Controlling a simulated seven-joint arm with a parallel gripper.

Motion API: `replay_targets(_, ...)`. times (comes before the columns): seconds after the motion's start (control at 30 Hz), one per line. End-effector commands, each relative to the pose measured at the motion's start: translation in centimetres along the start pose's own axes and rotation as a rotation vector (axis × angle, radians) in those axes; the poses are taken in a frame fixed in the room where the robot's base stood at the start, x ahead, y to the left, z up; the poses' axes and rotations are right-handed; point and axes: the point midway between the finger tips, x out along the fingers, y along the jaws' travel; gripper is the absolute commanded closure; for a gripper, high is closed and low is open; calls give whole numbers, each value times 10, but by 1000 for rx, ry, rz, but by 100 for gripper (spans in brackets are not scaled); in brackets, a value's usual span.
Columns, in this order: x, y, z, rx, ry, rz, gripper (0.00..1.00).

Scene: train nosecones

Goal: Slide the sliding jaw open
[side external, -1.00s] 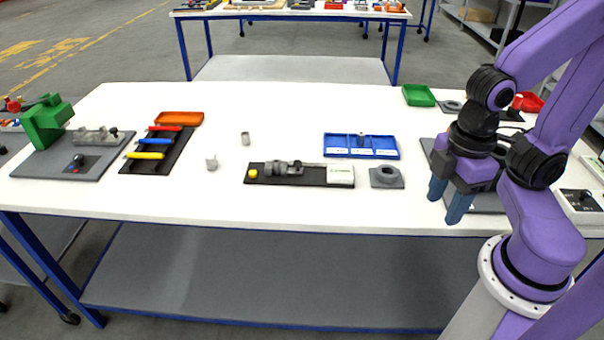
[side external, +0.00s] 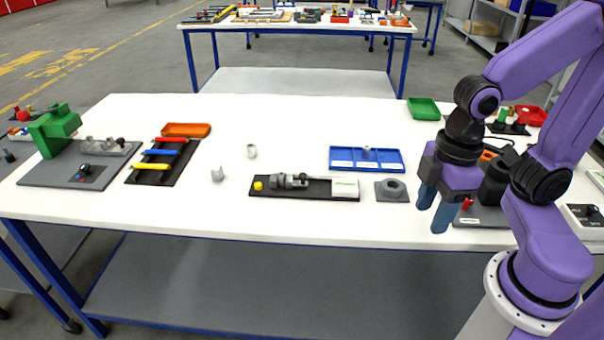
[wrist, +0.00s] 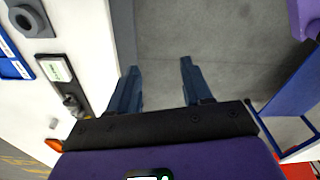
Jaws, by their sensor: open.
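A small grey vise-like fixture with a dark knob (side external: 290,181) sits on a black base plate (side external: 322,196) near the front middle of the table. The plate has a yellow button (side external: 258,186) at its left end and a white label block (side external: 345,187) at its right end. Which part is the sliding jaw is too small to tell. My gripper (side external: 434,208) is open and empty, fingers down, well to the right of this fixture near the front table edge. In the wrist view my gripper (wrist: 160,68) shows its two blue fingers apart over the floor, with the fixture (wrist: 72,102) at the left.
A grey block with a round hole (side external: 391,190) stands between the fixture and my gripper. A blue tray (side external: 365,166) lies behind. Two small grey cylinders stand left of the fixture. A rack of coloured tools (side external: 160,158) and a green-topped station (side external: 52,130) are further left.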

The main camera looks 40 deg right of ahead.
Motion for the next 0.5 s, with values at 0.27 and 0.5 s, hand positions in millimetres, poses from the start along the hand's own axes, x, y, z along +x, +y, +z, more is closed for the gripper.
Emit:
replay_targets(0.27,-4,74,-69,213,110,10,51)
replay_targets(0.5,-6,162,-106,393,207,54,51)
